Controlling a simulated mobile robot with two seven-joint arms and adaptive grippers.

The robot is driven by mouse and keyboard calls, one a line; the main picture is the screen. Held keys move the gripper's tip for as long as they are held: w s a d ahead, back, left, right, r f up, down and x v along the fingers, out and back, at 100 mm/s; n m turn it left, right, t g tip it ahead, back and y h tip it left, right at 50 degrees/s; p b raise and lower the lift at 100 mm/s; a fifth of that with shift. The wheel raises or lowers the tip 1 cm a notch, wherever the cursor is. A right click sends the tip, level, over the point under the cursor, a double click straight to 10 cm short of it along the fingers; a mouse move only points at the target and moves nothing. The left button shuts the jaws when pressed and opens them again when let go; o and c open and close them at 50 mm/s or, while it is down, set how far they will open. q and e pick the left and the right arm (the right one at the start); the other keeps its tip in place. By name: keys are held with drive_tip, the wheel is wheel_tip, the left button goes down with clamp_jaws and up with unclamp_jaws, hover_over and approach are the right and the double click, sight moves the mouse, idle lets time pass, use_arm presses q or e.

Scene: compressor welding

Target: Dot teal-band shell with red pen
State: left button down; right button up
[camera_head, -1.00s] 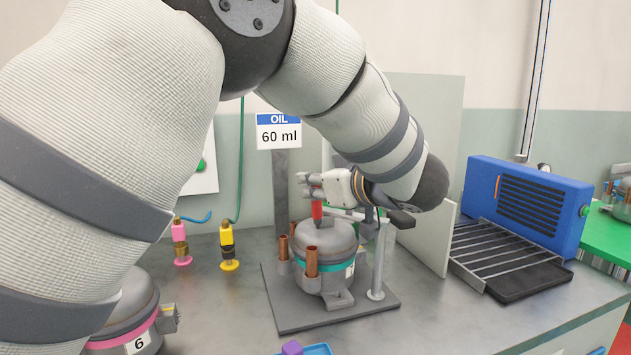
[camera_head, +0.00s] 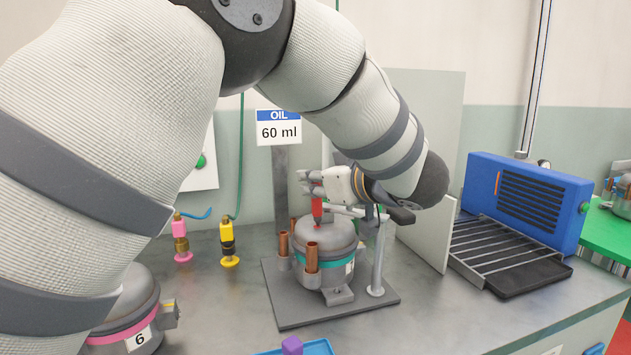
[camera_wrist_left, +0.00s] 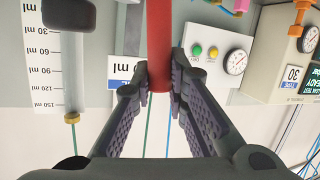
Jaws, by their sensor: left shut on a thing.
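The teal-band shell (camera_head: 323,240) is a grey dome-topped compressor with copper stubs, upright on a grey plate (camera_head: 290,314). My left gripper (camera_head: 314,184) is above the shell, shut on the red pen (camera_head: 317,208). The pen points down, its tip at or just above the dome. A small red spot shows on the dome under the tip; I cannot tell whether the tip touches it. The left wrist view shows the red pen (camera_wrist_left: 160,45) between the two dark fingers of the left gripper (camera_wrist_left: 160,82). My right gripper is not in view.
A metal post (camera_head: 377,260) stands close right of the shell. A pink-band shell (camera_head: 128,320) marked 6 is at lower left. Pink (camera_head: 180,235) and yellow (camera_head: 227,240) fittings stand left of the plate. A blue unit (camera_head: 525,205) and black rack (camera_head: 500,255) are at right.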

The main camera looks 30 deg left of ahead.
use_arm(q)
drive_tip(key=shift+r, duration=3.4)
